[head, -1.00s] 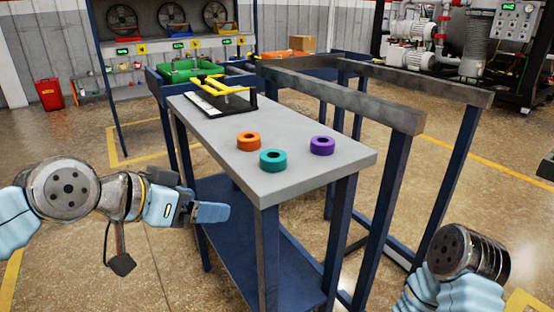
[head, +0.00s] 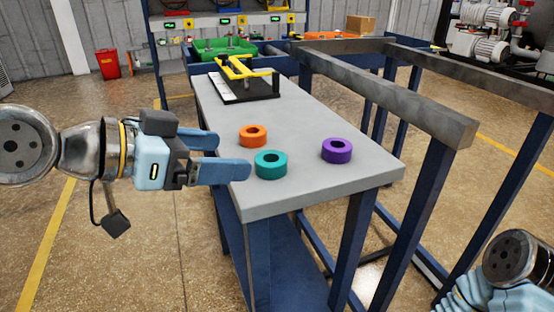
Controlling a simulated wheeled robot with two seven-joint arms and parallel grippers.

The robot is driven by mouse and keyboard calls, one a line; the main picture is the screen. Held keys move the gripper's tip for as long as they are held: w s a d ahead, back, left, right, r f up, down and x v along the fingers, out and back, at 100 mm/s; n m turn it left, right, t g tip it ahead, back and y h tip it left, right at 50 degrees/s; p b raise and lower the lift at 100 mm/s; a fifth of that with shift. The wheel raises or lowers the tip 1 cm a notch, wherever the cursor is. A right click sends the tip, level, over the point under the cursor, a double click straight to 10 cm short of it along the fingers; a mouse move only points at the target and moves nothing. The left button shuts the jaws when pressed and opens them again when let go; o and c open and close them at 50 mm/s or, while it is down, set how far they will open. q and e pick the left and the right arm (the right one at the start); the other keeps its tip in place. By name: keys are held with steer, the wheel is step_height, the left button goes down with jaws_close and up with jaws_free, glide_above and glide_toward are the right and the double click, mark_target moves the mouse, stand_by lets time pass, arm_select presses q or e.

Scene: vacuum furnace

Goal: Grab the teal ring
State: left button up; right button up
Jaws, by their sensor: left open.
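The teal ring (head: 271,165) lies flat on the grey tabletop (head: 330,185), near its front left edge. My left gripper (head: 234,156) comes in from the left with its two blue fingers apart and empty. Its fingertips are just left of the teal ring; the nearer finger ends close to the ring's left side, and I cannot tell whether it touches. My right arm shows at the lower right, but its gripper is out of view.
An orange ring (head: 253,136) lies behind the teal one, near the farther finger. A purple ring (head: 337,151) lies to the right. A black fixture with a yellow handle (head: 245,68) is at the table's far end. A grey-railed frame (head: 400,92) stands along the right.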

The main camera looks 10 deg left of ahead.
mark_target(278, 157)
arm_select(q)
steer(key=x, duration=0.9)
steer(key=shift+w+f+p, duration=0.1)
steer(key=shift+f+p, duration=0.1)
steer(key=shift+p, duration=0.2)
steer(key=shift+r, duration=0.1)
steer(key=c, duration=1.3)
